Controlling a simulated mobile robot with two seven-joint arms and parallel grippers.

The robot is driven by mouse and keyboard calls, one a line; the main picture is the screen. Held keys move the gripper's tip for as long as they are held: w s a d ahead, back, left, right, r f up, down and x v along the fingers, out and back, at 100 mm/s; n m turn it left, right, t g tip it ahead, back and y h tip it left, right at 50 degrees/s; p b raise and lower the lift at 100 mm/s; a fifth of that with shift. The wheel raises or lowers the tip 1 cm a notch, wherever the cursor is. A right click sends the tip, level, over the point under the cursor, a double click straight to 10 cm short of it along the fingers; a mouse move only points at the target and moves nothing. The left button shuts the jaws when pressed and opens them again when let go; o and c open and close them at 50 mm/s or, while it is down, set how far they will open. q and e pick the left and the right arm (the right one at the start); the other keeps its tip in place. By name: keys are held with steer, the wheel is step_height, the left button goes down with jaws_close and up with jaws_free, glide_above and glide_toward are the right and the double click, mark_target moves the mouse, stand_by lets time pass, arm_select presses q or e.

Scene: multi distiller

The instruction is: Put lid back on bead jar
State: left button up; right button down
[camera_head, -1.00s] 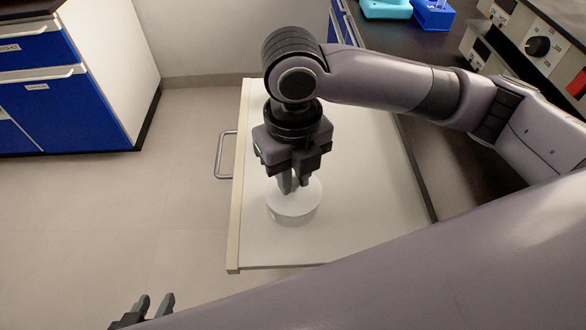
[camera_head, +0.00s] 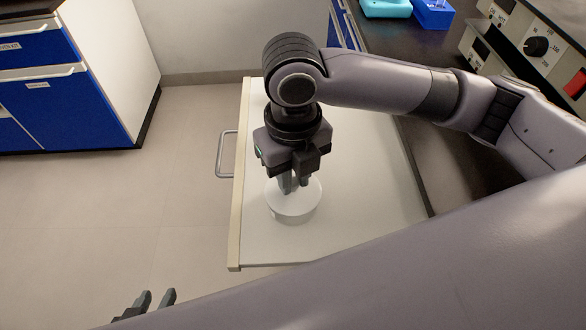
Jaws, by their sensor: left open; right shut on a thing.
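A round white lid (camera_head: 293,196) lies under my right gripper (camera_head: 289,187). The gripper points down from above and is shut on the lid's middle; its fingers hide the exact grip. A pale round jar body (camera_head: 291,218) shows just below the lid's front edge on the white cart top. I cannot tell whether the lid is seated or slightly above the jar, and no beads are visible. My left gripper (camera_head: 156,299) is at the bottom left, open and empty, away from the jar.
The white cart top (camera_head: 370,200) is clear around the jar. It has a pale left edge and a metal handle (camera_head: 222,155). A dark bench (camera_head: 415,38) with blue items and a dial device (camera_head: 535,45) stands right. Blue drawers (camera_head: 55,110) stand left.

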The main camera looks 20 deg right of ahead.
stand_by(0.5)
steer(key=shift+p, duration=0.5)
stand_by(0.5)
steer(key=shift+c, duration=2.2)
jaws_free()
